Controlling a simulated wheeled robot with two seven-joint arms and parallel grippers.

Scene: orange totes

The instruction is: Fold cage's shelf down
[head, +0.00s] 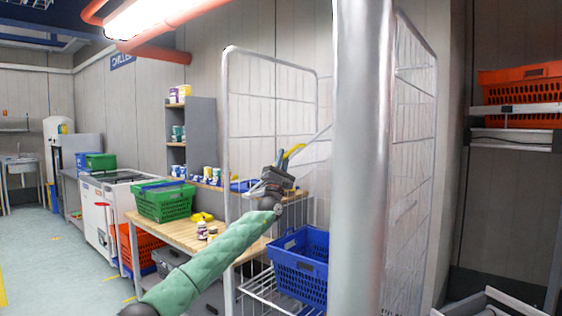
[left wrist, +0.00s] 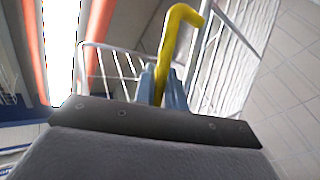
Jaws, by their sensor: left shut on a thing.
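The cage (head: 228,120) is a tall frame of pale metal wire panels; its right side panel (head: 410,150) also shows. My left gripper (head: 283,163) is raised inside the cage, between the side panels. It is shut on a yellow bent bar (head: 293,152), which also stands between the blue-grey fingers in the left wrist view (left wrist: 180,40). I cannot tell whether the bar belongs to the shelf. A sloping pale wire edge (head: 312,143) runs up to the right from the gripper; it may be the shelf. My right gripper is not in view.
A thick pale post (head: 361,200) blocks part of the head view. A blue crate (head: 300,282) sits low on white wire rack bars (head: 258,290). A wooden table (head: 165,228) with a green crate (head: 163,205) stands to the left. Open floor (head: 40,260) lies at far left.

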